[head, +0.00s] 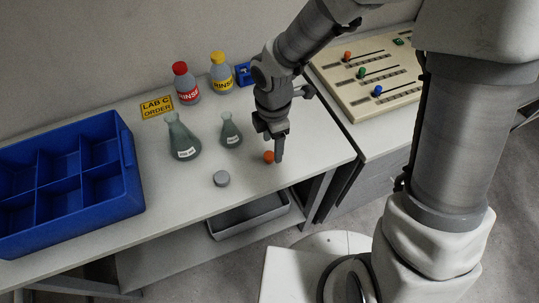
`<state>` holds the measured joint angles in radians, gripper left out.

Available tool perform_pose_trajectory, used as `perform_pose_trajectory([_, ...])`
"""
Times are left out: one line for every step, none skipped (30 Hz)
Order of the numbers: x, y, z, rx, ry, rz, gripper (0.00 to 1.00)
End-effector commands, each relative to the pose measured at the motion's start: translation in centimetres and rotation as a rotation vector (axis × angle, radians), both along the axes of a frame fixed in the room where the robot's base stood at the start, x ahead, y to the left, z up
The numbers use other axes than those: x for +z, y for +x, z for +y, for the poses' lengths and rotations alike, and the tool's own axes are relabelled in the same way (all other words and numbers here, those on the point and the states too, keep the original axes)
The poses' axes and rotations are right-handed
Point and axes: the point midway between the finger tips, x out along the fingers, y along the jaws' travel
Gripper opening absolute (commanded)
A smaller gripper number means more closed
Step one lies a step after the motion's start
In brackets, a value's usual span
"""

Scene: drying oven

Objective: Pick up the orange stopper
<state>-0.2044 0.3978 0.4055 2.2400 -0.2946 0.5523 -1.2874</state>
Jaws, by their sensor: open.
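The orange stopper (268,157) stands on the white table near its right front part. It is small and partly hidden by my gripper. My gripper (274,152) points down right at the stopper, with one finger on its right side, reaching close to the table. The other finger is hard to make out at this size. I cannot tell whether the fingers touch the stopper.
Rinse bottles with red (187,85) and yellow (221,74) caps stand at the back. A blue divided crate (127,185) fills the left. A slider panel (365,80) is at right.

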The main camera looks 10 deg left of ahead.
Motion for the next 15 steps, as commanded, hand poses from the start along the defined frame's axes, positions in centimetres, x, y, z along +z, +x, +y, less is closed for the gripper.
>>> perform_pose_trajectory([-0.4, -0.1, 0.0, 0.000, -0.001, 0.002, 0.70])
perform_pose_trajectory([-0.5, 0.0, 0.0, 0.000, -0.001, 0.002, 0.70])
perform_pose_trajectory([-0.7, 0.0, 0.0, 0.000, -0.001, 0.002, 0.70])
perform_pose_trajectory([-0.9, 0.0, 0.0, 0.000, -0.001, 0.002, 0.70])
perform_pose_trajectory([-1.2, 0.0, 0.1, 0.001, -0.001, 0.002, 0.70])
perform_pose_trajectory([-1.7, 0.0, 0.3, 0.002, -0.001, 0.002, 0.70])
perform_pose_trajectory([-2.2, -0.1, 0.4, 0.003, -0.002, 0.003, 0.70])
perform_pose_trajectory([-2.7, -0.1, 0.5, 0.003, -0.002, 0.003, 0.70])
perform_pose_trajectory([-3.3, 0.0, 0.7, 0.002, -0.002, 0.003, 0.70])
perform_pose_trajectory([-3.8, 0.0, 0.9, 0.002, -0.002, 0.003, 0.70])
perform_pose_trajectory([-4.2, 0.0, 0.9, 0.002, -0.002, 0.003, 0.70])
perform_pose_trajectory([-4.7, 0.0, 0.9, 0.002, -0.002, 0.003, 0.70])
perform_pose_trajectory([-5.1, 0.0, 0.8, 0.001, -0.002, 0.002, 0.70])
perform_pose_trajectory([-5.3, 0.0, 0.8, 0.001, -0.002, 0.002, 0.70])
perform_pose_trajectory([-5.6, 0.0, 0.8, 0.000, -0.002, 0.001, 0.70])
